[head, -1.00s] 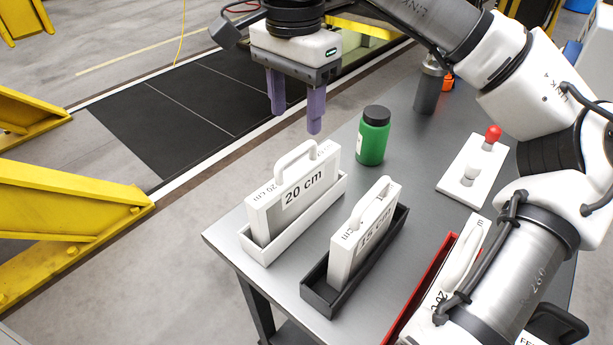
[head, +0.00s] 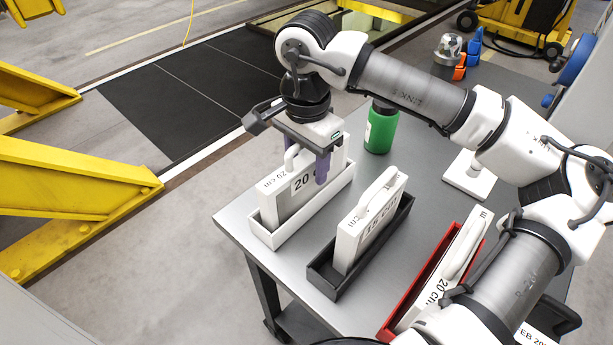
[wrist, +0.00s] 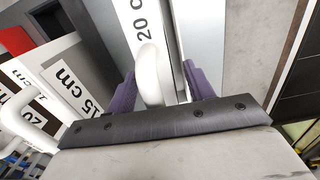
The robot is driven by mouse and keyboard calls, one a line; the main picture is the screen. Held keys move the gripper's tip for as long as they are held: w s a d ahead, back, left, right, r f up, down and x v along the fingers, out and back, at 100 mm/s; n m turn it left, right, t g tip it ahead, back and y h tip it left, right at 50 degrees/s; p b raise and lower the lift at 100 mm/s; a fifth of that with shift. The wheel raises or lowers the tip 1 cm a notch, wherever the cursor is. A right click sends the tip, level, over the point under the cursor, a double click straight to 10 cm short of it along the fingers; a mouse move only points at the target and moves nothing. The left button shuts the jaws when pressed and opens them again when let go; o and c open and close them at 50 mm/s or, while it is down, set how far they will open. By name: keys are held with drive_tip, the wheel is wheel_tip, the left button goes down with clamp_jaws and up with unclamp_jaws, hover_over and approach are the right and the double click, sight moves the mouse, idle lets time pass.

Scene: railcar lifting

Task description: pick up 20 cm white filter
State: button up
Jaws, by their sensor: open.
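The white filter marked 20 cm (head: 276,203) stands upright in a white tray (head: 276,241) near the table's left edge. My gripper (head: 308,168) is lowered over its top handle, with purple fingers on either side of it. In the wrist view the filter's handle (wrist: 150,72) lies between the two open fingers (wrist: 163,92). I cannot tell whether either finger touches the handle. A second 20 cm filter (head: 447,270) sits in a red tray (head: 395,318) at the front right, partly hidden by my arm.
A white 15 cm filter (head: 368,222) stands in a black tray (head: 333,283) beside the white tray. A green bottle (head: 381,130) stands behind. A white stand (head: 470,178) is further right. Yellow steel frames (head: 70,190) are on the floor at left.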

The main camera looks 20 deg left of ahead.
drive_tip(key=shift+f, duration=0.2)
clamp_jaws()
drive_tip(key=shift+r, duration=0.2)
